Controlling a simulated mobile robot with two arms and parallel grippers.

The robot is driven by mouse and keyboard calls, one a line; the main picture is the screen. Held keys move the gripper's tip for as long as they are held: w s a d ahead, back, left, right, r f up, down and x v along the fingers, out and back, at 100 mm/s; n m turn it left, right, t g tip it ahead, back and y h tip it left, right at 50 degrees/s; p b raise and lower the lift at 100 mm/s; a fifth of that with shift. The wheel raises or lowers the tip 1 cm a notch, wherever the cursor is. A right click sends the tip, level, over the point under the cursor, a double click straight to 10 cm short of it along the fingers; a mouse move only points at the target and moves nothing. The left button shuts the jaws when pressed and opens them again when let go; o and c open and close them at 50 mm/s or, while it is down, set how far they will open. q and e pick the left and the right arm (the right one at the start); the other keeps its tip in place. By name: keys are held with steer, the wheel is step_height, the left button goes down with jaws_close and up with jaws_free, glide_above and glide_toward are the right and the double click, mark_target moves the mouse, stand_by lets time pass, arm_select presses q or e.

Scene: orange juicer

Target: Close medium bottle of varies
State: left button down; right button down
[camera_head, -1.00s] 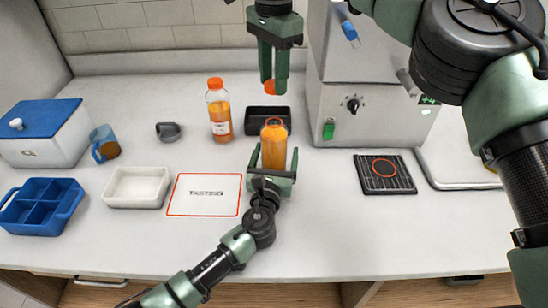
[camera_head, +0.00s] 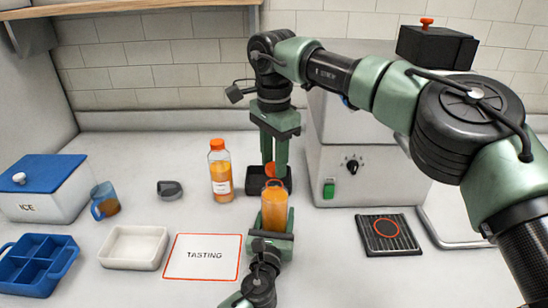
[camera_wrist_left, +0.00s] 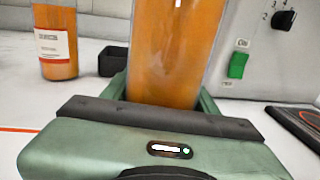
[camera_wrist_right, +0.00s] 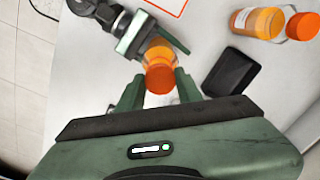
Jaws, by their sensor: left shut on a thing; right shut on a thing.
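My left gripper (camera_head: 272,240) is shut on a bottle of orange juice (camera_head: 275,210), which stands upright in its jaws. The bottle also fills the middle of the left wrist view (camera_wrist_left: 168,50). My right gripper (camera_head: 274,160) points down from above, shut on an orange cap (camera_head: 270,169). The cap shows between the fingertips in the right wrist view (camera_wrist_right: 159,79), with the bottle (camera_wrist_right: 158,53) just beyond it. In the head view the cap is just above the bottle's mouth; I cannot tell whether they touch.
A capped juice bottle (camera_head: 221,177) and a black tray (camera_head: 253,181) stand behind. The white machine (camera_head: 350,165) is close on the right, with a black drip mat (camera_head: 388,236) in front. A tasting card (camera_head: 203,257) and white dish (camera_head: 133,247) lie left.

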stand_by(0.3)
steer(key=shift+f, duration=0.85)
steer(key=shift+f, duration=0.6)
